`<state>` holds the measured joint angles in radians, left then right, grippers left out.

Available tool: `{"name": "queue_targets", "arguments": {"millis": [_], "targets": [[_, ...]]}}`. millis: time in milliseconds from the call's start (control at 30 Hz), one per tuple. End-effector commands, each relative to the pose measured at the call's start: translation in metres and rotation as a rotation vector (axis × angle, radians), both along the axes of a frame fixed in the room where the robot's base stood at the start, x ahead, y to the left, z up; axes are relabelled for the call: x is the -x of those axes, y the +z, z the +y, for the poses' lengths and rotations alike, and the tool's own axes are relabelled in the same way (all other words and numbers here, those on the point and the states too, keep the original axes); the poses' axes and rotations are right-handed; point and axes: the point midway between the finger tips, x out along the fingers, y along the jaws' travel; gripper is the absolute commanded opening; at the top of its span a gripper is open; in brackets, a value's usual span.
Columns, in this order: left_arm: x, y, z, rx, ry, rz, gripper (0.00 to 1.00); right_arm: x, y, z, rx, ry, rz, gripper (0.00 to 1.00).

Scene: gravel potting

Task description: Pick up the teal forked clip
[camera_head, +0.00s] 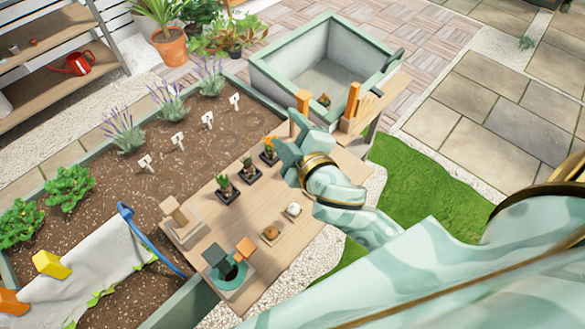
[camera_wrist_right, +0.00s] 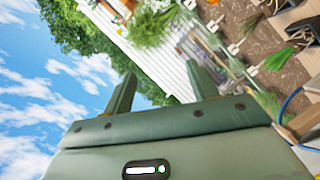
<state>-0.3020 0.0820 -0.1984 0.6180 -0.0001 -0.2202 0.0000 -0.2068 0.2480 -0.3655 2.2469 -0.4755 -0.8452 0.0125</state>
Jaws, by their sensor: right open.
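A dark teal piece (camera_head: 216,256) stands upright by a teal round base on a small tray at the table's front left; it may be the teal forked clip, but its prongs are too small to make out. My right gripper (camera_head: 302,132) is above the table's far right part, well up and right of that piece. Its two fingers are apart with nothing between them, as the right wrist view (camera_wrist_right: 160,88) also shows. That view faces sky, hedge and a white fence, and I cannot make out the clip there. My left gripper is not in view.
A grey-green basin (camera_head: 268,75) stands behind.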

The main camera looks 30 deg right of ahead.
Motion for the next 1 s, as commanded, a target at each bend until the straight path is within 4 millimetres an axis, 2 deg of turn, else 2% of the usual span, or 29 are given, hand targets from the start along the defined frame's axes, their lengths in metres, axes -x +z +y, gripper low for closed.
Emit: {"name": "queue_targets", "arguments": {"millis": [33, 133, 167, 200, 267, 300, 367, 400, 433, 467, 533, 567, 600, 633, 700, 800, 900, 1000], "targets": [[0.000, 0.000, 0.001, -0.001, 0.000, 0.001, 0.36, -0.015, 0.024, 0.019, 0.021, 0.079, -0.109, 0.58], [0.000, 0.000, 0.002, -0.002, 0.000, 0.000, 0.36, -0.032, 0.075, 0.070, 0.081, 0.288, -0.345, 0.58], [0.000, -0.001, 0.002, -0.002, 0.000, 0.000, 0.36, -0.033, 0.089, 0.088, 0.108, 0.365, -0.417, 0.58], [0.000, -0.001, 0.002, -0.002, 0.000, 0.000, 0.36, -0.031, 0.108, 0.114, 0.152, 0.485, -0.519, 0.58], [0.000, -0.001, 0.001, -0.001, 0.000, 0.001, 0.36, -0.021, 0.127, 0.157, 0.246, 0.700, -0.662, 0.58], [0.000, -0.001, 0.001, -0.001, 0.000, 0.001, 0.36, -0.008, 0.132, 0.184, 0.327, 0.866, -0.745, 0.58], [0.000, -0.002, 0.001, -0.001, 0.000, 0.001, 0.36, 0.012, 0.122, 0.215, 0.479, 1.131, -0.822, 0.58], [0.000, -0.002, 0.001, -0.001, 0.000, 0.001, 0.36, 0.023, 0.105, 0.227, 0.596, 1.308, -0.833, 0.58], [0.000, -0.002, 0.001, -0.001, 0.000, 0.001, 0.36, 0.030, 0.088, 0.230, 0.689, 1.437, -0.819, 0.58], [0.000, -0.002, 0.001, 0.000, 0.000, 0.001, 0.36, 0.033, 0.069, 0.228, 0.786, 1.561, -0.784, 0.58], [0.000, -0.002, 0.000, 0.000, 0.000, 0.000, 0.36, 0.030, 0.025, 0.202, 1.016, 1.807, -0.623, 0.58], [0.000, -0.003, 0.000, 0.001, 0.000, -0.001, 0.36, 0.024, 0.009, 0.185, 1.107, 1.889, -0.526, 0.58], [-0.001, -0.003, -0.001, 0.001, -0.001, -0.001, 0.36, 0.015, -0.009, 0.157, 1.220, 1.974, -0.377, 0.58], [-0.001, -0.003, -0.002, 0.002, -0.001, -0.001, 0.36, 0.007, -0.019, 0.134, 1.295, 2.019, -0.257, 0.58], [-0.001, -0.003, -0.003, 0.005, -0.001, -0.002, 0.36, -0.012, -0.030, 0.081, 1.427, 2.068, 0.025, 0.58], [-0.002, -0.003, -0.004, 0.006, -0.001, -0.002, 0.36, -0.031, -0.028, 0.019, 1.530, 2.049, 0.363, 0.58], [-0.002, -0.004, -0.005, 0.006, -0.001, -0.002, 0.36, -0.041, -0.021, -0.019, 1.566, 2.004, 0.573, 0.58], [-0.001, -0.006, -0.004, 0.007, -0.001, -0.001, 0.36, -0.043, -0.025, -0.035, 1.572, 1.978, 0.664, 0.58]]}}
